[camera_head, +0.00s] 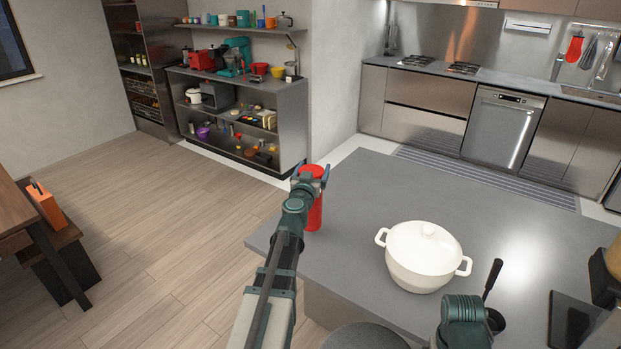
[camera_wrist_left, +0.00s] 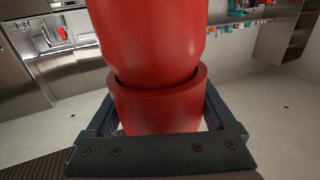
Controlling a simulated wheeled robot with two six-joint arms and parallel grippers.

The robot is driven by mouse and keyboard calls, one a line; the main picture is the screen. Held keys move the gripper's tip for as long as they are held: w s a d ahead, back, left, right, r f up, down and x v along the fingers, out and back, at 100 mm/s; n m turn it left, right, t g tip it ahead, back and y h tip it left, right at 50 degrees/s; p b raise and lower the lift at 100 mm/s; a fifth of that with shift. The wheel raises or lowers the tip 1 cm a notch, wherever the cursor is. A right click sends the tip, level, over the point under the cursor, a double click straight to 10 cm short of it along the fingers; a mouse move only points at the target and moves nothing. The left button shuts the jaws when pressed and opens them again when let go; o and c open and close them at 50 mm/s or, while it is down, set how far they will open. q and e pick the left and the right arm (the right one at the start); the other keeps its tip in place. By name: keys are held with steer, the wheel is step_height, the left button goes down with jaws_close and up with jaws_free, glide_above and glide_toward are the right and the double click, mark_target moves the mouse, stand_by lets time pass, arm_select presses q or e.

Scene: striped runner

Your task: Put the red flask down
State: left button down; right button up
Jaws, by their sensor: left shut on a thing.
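The red flask (camera_head: 315,212) is upright at the far left part of the grey counter (camera_head: 365,190) in the head view. My left gripper (camera_head: 312,172) is shut on it near its top. In the left wrist view the red flask (camera_wrist_left: 150,45) fills the middle, between the two fingers of my left gripper (camera_wrist_left: 160,125). My arm hides part of the flask in the head view, and I cannot tell whether its base touches the counter. My right gripper is not in view; only a teal part of my right arm shows at the bottom.
A white lidded pot (camera_head: 424,262) stands on the counter right of the flask. A dark long-handled utensil (camera_head: 493,277) is near my right arm, and a dark flat object (camera_head: 570,320) lies at the right. The counter between flask and pot is clear.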

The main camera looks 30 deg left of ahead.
arm_select(q)
steer(key=f+b, duration=0.3)
steer(key=f, duration=0.1)
steer(key=shift+w+a+b, duration=0.25)
steer(key=shift+a+b, duration=0.05)
steer(key=shift+b, duration=0.05)
jaws_free()
arm_select(e)
step_height(320, 180, down, 4)
steer(key=shift+a+r, duration=0.1)
steer(key=shift+a, duration=0.05)
arm_select(q)
steer(key=shift+r, duration=0.1)
